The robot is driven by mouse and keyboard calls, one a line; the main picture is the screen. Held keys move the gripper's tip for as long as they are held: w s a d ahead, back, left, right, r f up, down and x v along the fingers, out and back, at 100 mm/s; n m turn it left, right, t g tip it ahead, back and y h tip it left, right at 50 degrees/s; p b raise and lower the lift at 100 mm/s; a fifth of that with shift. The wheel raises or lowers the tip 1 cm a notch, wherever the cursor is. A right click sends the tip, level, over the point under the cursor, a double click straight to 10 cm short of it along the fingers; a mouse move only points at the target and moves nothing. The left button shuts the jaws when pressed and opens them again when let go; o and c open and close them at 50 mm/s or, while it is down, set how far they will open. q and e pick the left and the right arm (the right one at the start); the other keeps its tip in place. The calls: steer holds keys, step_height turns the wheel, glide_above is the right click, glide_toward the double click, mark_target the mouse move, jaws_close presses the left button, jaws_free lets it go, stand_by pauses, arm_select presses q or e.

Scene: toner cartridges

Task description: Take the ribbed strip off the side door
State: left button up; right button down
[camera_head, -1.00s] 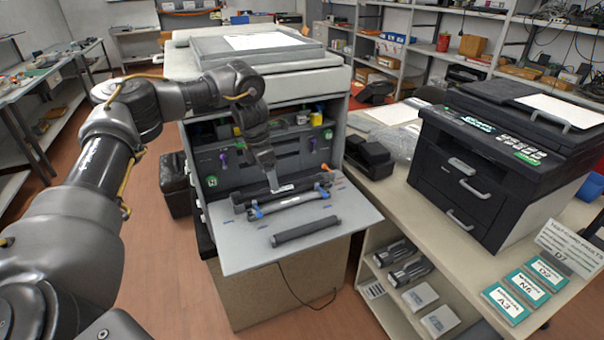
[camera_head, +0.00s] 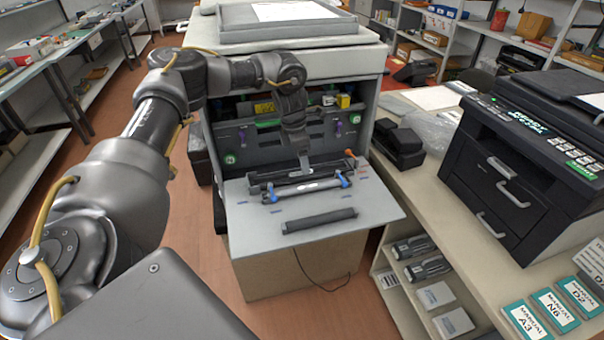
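The side door (camera_head: 255,232) of the large copier is folded down flat like a shelf. A long dark grey strip (camera_head: 320,220), likely the ribbed one, lies on it near its front edge; ribs are too small to make out. Behind it lies a dark bar with blue end tabs (camera_head: 305,188), and behind that another black bar (camera_head: 268,178). My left gripper (camera_head: 304,162) points down over the black bar, behind and apart from the grey strip. Its fingers look close together, but their opening is too small to judge. My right gripper is out of view.
The copier's open bay (camera_head: 262,140) with purple and green parts stands behind the door. On the bench at right are a black printer (camera_head: 510,165), a black device (camera_head: 398,142) and manuals (camera_head: 545,312). A cable (camera_head: 318,277) hangs below the door.

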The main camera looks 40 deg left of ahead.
mark_target(301, 173)
arm_select(q)
steer(key=shift+s+r, duration=0.1)
steer(key=shift+s, duration=0.25)
steer(key=f, duration=0.1)
steer(key=f+p, duration=0.1)
steer(key=f, duration=0.1)
steer(key=f+p, duration=0.1)
steer(key=f, duration=0.1)
steer(key=shift+w+a+f, duration=0.1)
steer(key=shift+w+a, duration=0.05)
steer(key=shift+w, duration=0.15)
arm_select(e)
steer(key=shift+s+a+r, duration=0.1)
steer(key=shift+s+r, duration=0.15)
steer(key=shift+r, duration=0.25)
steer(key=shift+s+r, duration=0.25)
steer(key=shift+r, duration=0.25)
arm_select(q)
steer(key=c, duration=1.1)
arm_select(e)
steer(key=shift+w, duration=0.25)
